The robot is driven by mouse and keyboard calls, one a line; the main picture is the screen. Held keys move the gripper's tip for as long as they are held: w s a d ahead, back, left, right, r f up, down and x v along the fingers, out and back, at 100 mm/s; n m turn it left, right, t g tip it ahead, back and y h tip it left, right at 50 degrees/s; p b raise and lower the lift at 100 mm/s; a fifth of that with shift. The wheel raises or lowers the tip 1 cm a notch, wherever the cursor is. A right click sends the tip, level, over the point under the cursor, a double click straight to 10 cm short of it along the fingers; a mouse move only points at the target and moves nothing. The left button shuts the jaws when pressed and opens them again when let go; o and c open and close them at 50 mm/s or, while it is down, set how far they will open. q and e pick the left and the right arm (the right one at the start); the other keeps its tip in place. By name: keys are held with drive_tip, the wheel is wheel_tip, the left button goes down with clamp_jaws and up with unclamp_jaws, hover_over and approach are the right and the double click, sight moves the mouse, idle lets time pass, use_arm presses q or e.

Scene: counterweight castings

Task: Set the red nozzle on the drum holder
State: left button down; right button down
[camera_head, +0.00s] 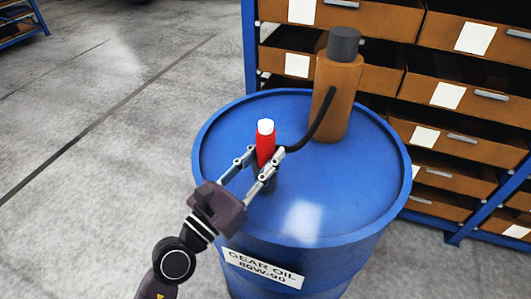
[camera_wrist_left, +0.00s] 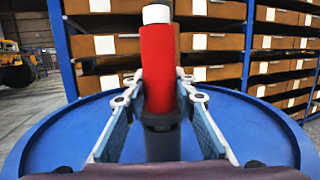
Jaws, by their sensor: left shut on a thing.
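The red nozzle (camera_head: 265,145) with a white tip stands upright between the fingers of my left gripper (camera_head: 262,168), over the blue drum's top. In the left wrist view the red nozzle (camera_wrist_left: 158,68) is between both fingers (camera_wrist_left: 158,95), which are shut on it. A dark grey upright cylinder, seemingly the drum holder (camera_wrist_left: 162,142), is directly below the red part. Whether the nozzle rests in it or is just above it I cannot tell. In the head view the holder is mostly hidden by the fingers. My right gripper is not in view.
The blue drum (camera_head: 235,130) has a raised rim and a gear oil label (camera_head: 262,268). A brown canister (camera_head: 335,95) with a dark cap stands on its back right; a black hose (camera_head: 318,125) runs down towards the nozzle. Shelves with brown bins (camera_head: 455,95) stand behind.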

sight(260, 166)
use_arm(q)
drive_tip(key=shift+f+b, duration=0.4)
drive_tip(key=shift+f, duration=0.1)
drive_tip(key=c, duration=1.5)
unclamp_jaws()
drive_tip(key=shift+f, duration=0.1)
drive_tip(key=v, duration=0.6)
drive_tip(key=shift+s+a, duration=0.1)
drive_tip(key=shift+s, duration=0.1)
drive_tip(key=shift+s+a, duration=0.25)
drive_tip(key=shift+s, duration=0.2)
drive_tip(key=shift+v, duration=2.3)
drive_tip(key=shift+w+a, duration=0.1)
